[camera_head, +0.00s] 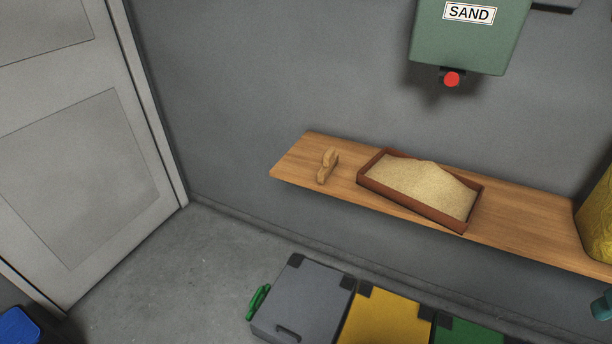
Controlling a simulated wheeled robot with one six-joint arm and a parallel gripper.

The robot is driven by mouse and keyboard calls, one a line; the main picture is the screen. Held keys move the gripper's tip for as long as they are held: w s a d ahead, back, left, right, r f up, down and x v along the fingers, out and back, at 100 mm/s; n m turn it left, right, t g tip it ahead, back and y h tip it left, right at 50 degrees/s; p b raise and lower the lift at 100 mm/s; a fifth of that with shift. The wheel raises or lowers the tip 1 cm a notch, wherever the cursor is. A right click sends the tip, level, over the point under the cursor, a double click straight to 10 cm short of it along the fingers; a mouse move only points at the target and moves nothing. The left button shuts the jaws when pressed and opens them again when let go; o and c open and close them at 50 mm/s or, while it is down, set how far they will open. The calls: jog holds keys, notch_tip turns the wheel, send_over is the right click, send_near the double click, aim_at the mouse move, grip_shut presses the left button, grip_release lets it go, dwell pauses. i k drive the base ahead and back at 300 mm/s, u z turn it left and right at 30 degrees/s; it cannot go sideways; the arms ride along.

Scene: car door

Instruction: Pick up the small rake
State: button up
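A small wooden tool (327,166), which looks like the small rake, lies on the left part of a wooden shelf (300,155). It is light brown, and its teeth cannot be made out at this size. It sits just left of a reddish-brown tray (408,208) of sand, apart from it. My gripper is not in view.
A green box labelled SAND (466,40) with a red knob (452,79) hangs on the wall above the shelf. A yellow object (600,220) stands at the right end. Grey (302,300), yellow (388,318) and green (467,332) bins stand below. A door (80,150) is at left.

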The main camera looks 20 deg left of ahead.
aim_at(330, 158)
jog(key=u, duration=0.5)
jog(key=k, duration=1.05)
jog(key=u, duration=1.25)
jog(key=i, duration=1.35)
jog(key=z, duration=0.4)
jog(key=i, duration=0.55)
jog(key=z, duration=0.85)
jog(key=i, duration=0.3)
jog(key=z, duration=0.35)
